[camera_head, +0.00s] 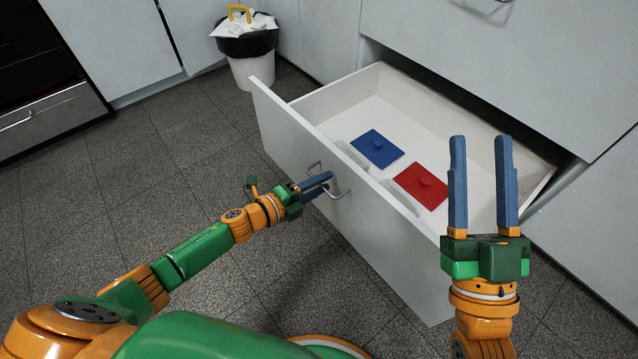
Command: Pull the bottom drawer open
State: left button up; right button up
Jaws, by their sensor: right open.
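The bottom drawer (312,145) is pulled well out from the white cabinet, and its inside shows. Its metal handle (343,194) is on the front panel. My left gripper (328,182) is at this handle, its two blue fingers close together with the bar between them. The fingertips are partly hard to make out against the handle. My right gripper (482,145) is open and empty, fingers pointing up in the picture, in front of the drawer's right part. It hides part of the drawer's right end.
A blue lid-like piece (372,150) and a red one (417,183) lie in the drawer, near pale upright pieces (352,155). A bin (250,66) with a black liner stands at the back. An oven (40,85) is at left. The tiled floor is clear between.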

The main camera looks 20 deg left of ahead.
jog(key=w+f+g+h+p, duration=0.1)
jog(key=f+g, duration=0.2)
jog(key=f, duration=0.2)
jog(key=w+d+f+m+g+h, duration=0.1)
jog(key=f+g, duration=0.2)
jog(key=f, duration=0.2)
jog(key=f+g+h+p, duration=0.1)
jog(key=f+g+h, duration=0.1)
jog(key=f, duration=0.3)
jog(key=shift+w+d+f+g+p, duration=0.3)
jog(key=shift+w+g, duration=0.1)
jog(key=shift+g, duration=0.2)
jog(key=shift+s+f+g, duration=0.15)
jog(key=shift+f+g, duration=0.15)
jog(key=shift+f, duration=0.15)
pick_arm(q)
jog(key=v, duration=0.7)
jog(key=shift+a, duration=0.1)
